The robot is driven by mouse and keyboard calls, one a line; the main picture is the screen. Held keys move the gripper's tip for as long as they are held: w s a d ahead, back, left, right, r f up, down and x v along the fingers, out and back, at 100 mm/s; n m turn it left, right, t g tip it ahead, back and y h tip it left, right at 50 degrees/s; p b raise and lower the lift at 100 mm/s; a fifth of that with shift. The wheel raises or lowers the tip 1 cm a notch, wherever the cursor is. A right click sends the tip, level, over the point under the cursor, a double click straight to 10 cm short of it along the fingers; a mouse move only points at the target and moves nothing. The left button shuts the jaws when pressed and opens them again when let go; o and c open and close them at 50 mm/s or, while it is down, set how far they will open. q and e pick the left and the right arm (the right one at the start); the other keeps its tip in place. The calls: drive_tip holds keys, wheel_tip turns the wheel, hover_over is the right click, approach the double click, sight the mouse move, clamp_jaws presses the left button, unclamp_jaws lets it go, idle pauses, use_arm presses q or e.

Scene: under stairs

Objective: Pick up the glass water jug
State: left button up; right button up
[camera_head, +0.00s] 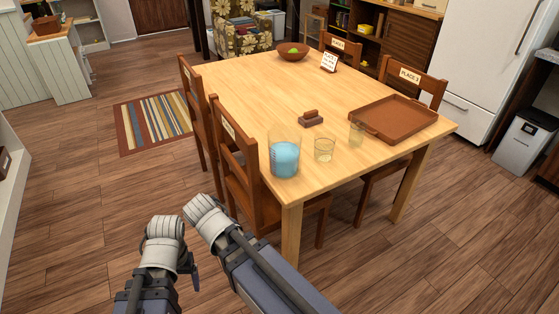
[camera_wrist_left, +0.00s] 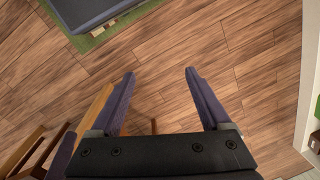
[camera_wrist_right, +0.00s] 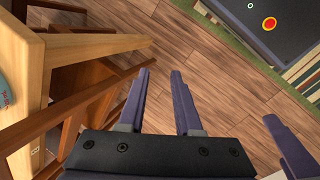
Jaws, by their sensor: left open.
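The glass water jug (camera_head: 285,158) is clear, holds blue water and stands upright near the table's front-left corner. A blue rounded part at the left edge of the right wrist view (camera_wrist_right: 4,92) looks like it. My left gripper (camera_head: 190,271) is low over the floor, left of the table and well apart from the jug. Its fingers are spread and empty in the left wrist view (camera_wrist_left: 159,72). My right gripper (camera_wrist_right: 161,70) has a narrower gap between its fingers, with nothing in it; it is hidden in the head view.
The wooden table (camera_head: 245,92) carries two glasses (camera_head: 324,150) close right of the jug, a brown block (camera_head: 311,119), a tray (camera_head: 394,119), a bowl (camera_head: 293,51) and a small sign (camera_head: 329,62). A chair (camera_head: 243,180) stands at the near-left side, close to the jug.

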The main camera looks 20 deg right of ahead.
sight(286, 156)
use_arm(q)
drive_tip(key=shift+o, duration=1.3)
wheel_tip(286, 156, down, 3)
drive_tip(key=shift+d+f+b, duration=0.1)
drive_tip(key=shift+f+b, duration=0.1)
drive_tip(key=shift+b, duration=1)
use_arm(e)
drive_tip(key=w+d+r+n+t+h+b, duration=0.1)
drive_tip(key=w+d+r+n+h, duration=0.2)
drive_tip(key=d, duration=0.4)
drive_tip(key=w+d+r+n+h, duration=0.1)
drive_tip(key=w+d+n+h, duration=0.25)
drive_tip(key=w+d, duration=0.25)
drive_tip(key=w+d+r+n+h+b, duration=0.2)
drive_tip(key=d+r+n+h, duration=0.4)
drive_tip(key=r, duration=0.3)
drive_tip(key=shift+w+d+r+h+b, duration=0.35)
drive_tip(key=shift+w+d+h, duration=0.25)
drive_tip(key=shift+w+h, duration=0.2)
use_arm(q)
drive_tip(key=shift+f, duration=2.05)
use_arm(e)
drive_tip(key=d, duration=0.7)
drive_tip(key=shift+w+d+f, duration=0.15)
drive_tip(key=shift+d+f, duration=0.05)
drive_tip(key=shift+d, duration=0.15)
